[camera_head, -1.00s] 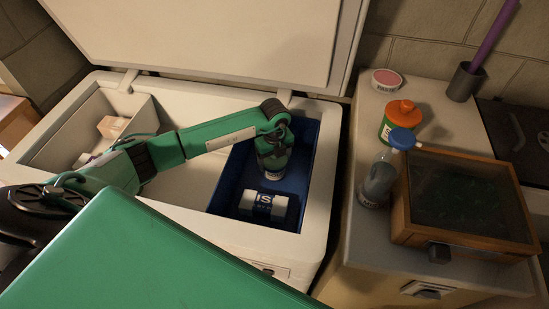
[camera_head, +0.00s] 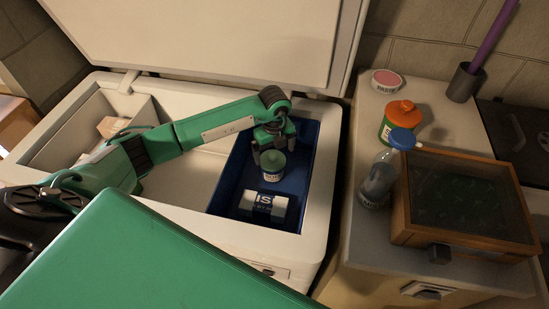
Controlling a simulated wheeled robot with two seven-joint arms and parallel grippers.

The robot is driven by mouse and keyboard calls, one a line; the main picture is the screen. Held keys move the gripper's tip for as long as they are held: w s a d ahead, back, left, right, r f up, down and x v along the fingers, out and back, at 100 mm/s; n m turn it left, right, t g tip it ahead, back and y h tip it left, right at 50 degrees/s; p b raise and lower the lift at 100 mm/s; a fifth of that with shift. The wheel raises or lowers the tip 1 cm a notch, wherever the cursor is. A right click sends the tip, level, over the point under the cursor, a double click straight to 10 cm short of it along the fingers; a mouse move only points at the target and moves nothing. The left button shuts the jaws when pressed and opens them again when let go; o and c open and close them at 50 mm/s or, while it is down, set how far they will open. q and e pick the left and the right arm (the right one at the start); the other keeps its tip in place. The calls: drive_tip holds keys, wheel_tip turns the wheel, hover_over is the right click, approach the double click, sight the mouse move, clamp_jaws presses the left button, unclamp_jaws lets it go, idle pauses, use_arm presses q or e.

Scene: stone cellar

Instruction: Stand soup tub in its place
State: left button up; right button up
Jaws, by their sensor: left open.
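The soup tub (camera_head: 272,166), a small tub with a green lid and a pale label, stands upright in the blue compartment (camera_head: 232,180) at the right end of the open chest freezer. My left gripper (camera_head: 272,143) is open just behind and above the tub, with its fingers clear of the lid as far as I can see. My right gripper is not in view.
A white and dark blue package (camera_head: 264,207) lies in front of the tub in the same compartment. The freezer's middle section (camera_head: 195,180) looks empty. A bottle (camera_head: 378,180), an orange-lidded jar (camera_head: 398,118) and a wooden box (camera_head: 465,200) stand on the counter at right.

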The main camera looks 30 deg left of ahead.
use_arm(q)
wheel_tip(320, 180, up, 7)
drive_tip(key=shift+f, duration=0.2)
drive_tip(key=shift+r, duration=0.6)
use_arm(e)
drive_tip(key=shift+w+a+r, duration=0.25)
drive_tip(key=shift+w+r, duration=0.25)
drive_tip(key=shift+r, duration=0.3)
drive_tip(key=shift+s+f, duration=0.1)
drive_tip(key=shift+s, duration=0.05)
